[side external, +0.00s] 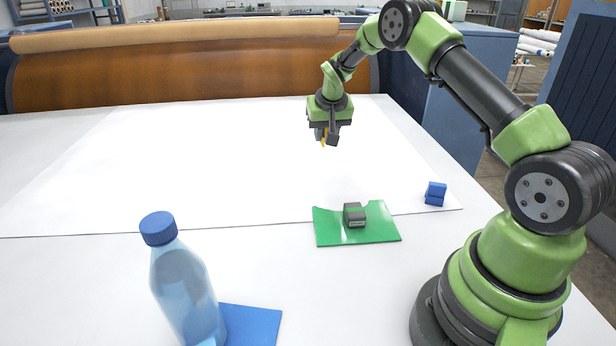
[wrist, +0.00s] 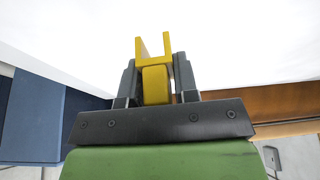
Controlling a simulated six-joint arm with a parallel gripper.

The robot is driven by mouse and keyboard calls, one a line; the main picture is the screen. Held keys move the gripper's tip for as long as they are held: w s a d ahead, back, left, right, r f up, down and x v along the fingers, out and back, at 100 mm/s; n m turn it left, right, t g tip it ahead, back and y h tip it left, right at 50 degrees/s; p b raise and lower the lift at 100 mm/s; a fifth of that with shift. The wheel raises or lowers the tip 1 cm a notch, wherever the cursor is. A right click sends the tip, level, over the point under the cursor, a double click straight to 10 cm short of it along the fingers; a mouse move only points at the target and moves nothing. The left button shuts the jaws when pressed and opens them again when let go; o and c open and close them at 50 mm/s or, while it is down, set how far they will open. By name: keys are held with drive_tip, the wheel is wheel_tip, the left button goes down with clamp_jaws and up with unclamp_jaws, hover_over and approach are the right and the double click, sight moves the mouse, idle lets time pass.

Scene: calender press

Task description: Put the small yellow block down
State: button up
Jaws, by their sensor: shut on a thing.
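My gripper (side external: 325,138) is shut on the small yellow block (side external: 323,141) and holds it in the air above the white table, toward the back. In the side external view the fingers hide most of the block. In the wrist view the yellow block (wrist: 155,82) sits between the two dark fingers of my gripper (wrist: 155,85); its far end has two raised prongs with a gap between them.
A green sheet (side external: 330,236) with a dark grey block (side external: 354,215) on it lies in front. A small blue block (side external: 435,194) stands to the right. A clear bottle (side external: 184,290) with a blue cap stands by a blue sheet (side external: 255,325). The white table (side external: 200,170) is clear at left.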

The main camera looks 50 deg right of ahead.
drive_tip(key=w+a+n+y, duration=0.1)
drive_tip(key=w+a+n, duration=0.25)
drive_tip(key=a, duration=0.35)
hover_over(290, 183)
drive_tip(key=s, duration=0.1)
drive_tip(key=shift+t, duration=0.4)
drive_tip(key=f, duration=0.5)
drive_tip(key=shift+s+a, duration=0.1)
drive_tip(key=shift+a, duration=0.25)
drive_tip(key=shift+f, duration=2.45)
drive_tip(key=shift+f, duration=0.15)
drive_tip(key=o, duration=0.9)
